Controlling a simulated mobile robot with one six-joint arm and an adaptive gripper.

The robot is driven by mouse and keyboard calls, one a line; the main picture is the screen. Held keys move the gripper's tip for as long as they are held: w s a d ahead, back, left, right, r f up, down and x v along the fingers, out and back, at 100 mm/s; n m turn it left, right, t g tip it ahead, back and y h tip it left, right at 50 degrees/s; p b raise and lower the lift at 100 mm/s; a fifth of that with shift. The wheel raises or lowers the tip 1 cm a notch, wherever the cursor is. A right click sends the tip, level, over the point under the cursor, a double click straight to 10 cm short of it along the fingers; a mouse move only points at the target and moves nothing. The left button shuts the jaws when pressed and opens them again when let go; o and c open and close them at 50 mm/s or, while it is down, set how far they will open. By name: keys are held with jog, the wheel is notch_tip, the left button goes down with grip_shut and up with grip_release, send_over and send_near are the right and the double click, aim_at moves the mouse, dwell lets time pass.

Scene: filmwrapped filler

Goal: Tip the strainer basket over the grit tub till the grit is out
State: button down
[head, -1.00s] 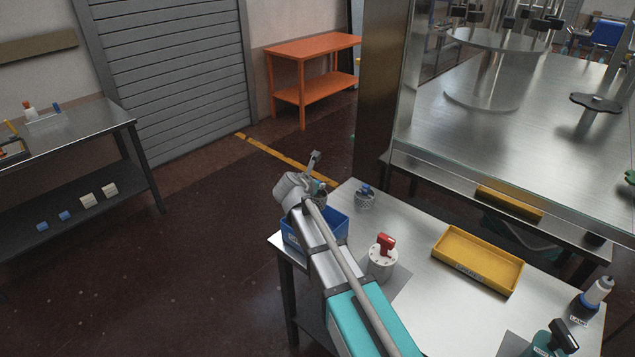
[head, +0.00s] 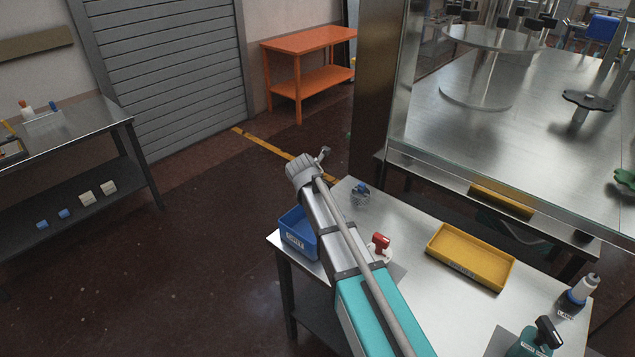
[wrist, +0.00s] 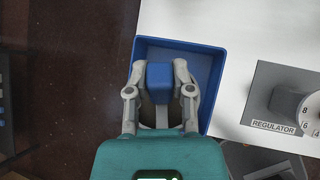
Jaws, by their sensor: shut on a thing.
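My gripper (wrist: 159,66) is shut on a blue block-like grip (wrist: 160,82), which I take to be the strainer basket's handle. A dark, brownish round area shows below it between the fingers; whether that is the basket body or grit is unclear. Both are over the blue grit tub (wrist: 207,62) in the wrist view. In the head view the labelled grit tub (head: 297,240) stands at the table's left corner. My arm hides the gripper and what it holds there. The tub's floor is mostly hidden, so I cannot tell how much grit lies in it.
A mesh cup with a blue top (head: 360,197) stands apart near the table's far edge. The regulator (wrist: 293,101), with a red handle in the head view (head: 380,243), is right of the tub. A yellow tray (head: 436,248) and bottles (head: 579,290) are farther right.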

jog(key=g+y, duration=0.1)
jog(key=w+f+g+y+p, duration=0.1)
jog(key=g, duration=0.1)
jog(key=shift+d+m+p, duration=0.3)
jog(key=f+g+y+b, duration=0.1)
jog(key=g+y, duration=0.1)
jog(key=f+g+y+b, duration=0.1)
jog(key=g+y+b, duration=0.1)
jog(key=f+m+g+y+b, duration=0.1)
jog(key=g+y+b, duration=0.1)
jog(key=g, duration=0.1)
jog(key=shift+w+d+f, duration=0.3)
jog(key=shift+w+f, duration=0.05)
jog(key=shift+s+a+f+m+g+y+b, duration=0.15)
jog(key=shift+f+g+y+b, duration=0.15)
jog(key=shift+g+y+b, duration=0.45)
jog(key=shift+d+f+m+g+y+b, duration=0.2)
jog(key=shift+g+b, duration=0.25)
jog(key=shift+b, duration=0.6)
jog(key=shift+r, duration=0.2)
jog(key=shift+r+p, duration=0.4)
jog(key=shift+p, duration=0.15)
jog(key=shift+f, duration=0.2)
dwell(0.4)
jog(key=shift+f+b, duration=0.45)
jog(key=shift+b, duration=0.2)
